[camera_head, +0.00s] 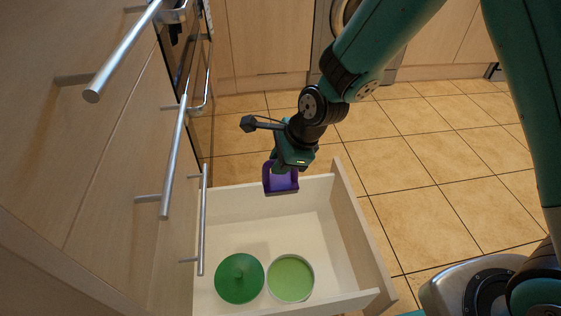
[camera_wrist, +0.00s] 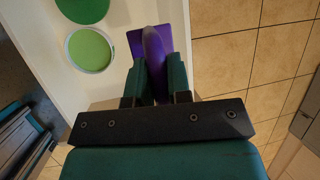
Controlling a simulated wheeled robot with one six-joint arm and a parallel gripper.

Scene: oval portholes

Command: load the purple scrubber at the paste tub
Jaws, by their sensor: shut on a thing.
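The purple scrubber (camera_head: 282,184) is in my gripper (camera_head: 285,165), over the far end of the open drawer. In the wrist view the two teal fingers of my gripper (camera_wrist: 158,85) close on the handle of the scrubber (camera_wrist: 152,45) from both sides. The paste tub (camera_head: 290,278) is round, pale-rimmed and filled with light green paste, with its top uncovered. It stands in the near part of the drawer, apart from the scrubber; the wrist view shows the tub (camera_wrist: 89,50) left of the scrubber. The scrubber's working face is hard to make out.
A dark green round lid with a knob (camera_head: 239,278) lies left of the tub in the drawer (camera_head: 320,238). Cabinet fronts with bar handles (camera_head: 175,155) rise along the left. The tiled floor (camera_head: 440,150) on the right is clear.

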